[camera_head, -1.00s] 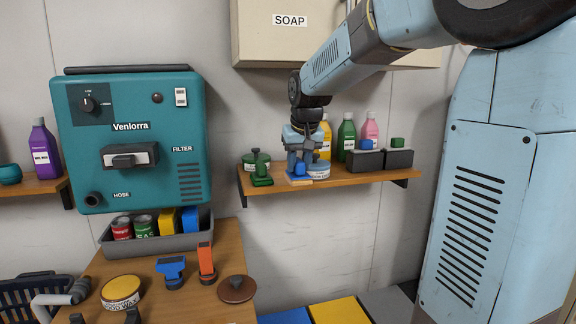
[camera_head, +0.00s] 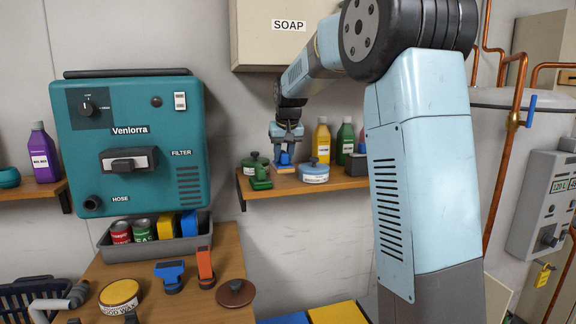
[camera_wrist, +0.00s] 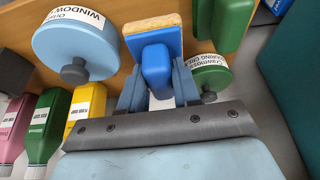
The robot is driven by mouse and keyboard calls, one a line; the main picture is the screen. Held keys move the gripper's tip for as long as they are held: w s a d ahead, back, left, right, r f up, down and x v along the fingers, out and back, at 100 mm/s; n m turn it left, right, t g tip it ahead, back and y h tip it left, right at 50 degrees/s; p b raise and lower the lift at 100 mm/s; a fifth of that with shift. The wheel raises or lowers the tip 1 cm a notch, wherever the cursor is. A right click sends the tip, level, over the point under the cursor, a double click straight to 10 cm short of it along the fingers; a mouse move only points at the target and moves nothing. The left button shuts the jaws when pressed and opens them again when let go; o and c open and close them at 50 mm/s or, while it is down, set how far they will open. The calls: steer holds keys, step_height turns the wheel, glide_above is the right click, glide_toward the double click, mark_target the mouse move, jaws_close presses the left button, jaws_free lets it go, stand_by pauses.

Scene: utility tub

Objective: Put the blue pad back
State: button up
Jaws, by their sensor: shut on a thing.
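The blue pad (camera_head: 284,159), a blue handle and backing with a tan face, is in my gripper (camera_head: 285,147) at the wall shelf. In the wrist view, the blue pad (camera_wrist: 160,48) has its handle between the two fingers of my gripper (camera_wrist: 157,85). The pad is between the blue window tin (camera_head: 314,174) and the green tin (camera_head: 254,164). I cannot tell whether it touches the shelf. A similar green pad (camera_head: 260,180) stands on the shelf's left front.
The shelf (camera_head: 330,186) carries yellow (camera_head: 321,142) and green (camera_head: 345,138) bottles at the back. My arm hides its right end. The teal Venlorra unit (camera_head: 130,140) hangs at left, above a grey bin (camera_head: 145,250) and a wooden bench (camera_head: 225,262) with several tools. The soap cabinet (camera_head: 260,45) is overhead.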

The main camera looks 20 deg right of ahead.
mark_target(284, 164)
steer(key=shift+f, duration=1.75)
steer(key=shift+f, duration=0.1)
steer(key=o, duration=1)
steer(key=v, duration=0.5)
steer(key=shift+s, duration=0.3)
steer(key=shift+t, duration=0.5)
steer(key=s+f, duration=0.1)
steer(key=s, duration=1.2)
steer(key=s+d+f, duration=0.1)
steer(key=s+f, duration=0.1)
steer(key=s, duration=1.1)
steer(key=s+f, duration=0.2)
steer(key=s, duration=1.1)
steer(key=shift+s+d, duration=0.15)
steer(key=shift+s, duration=0.05)
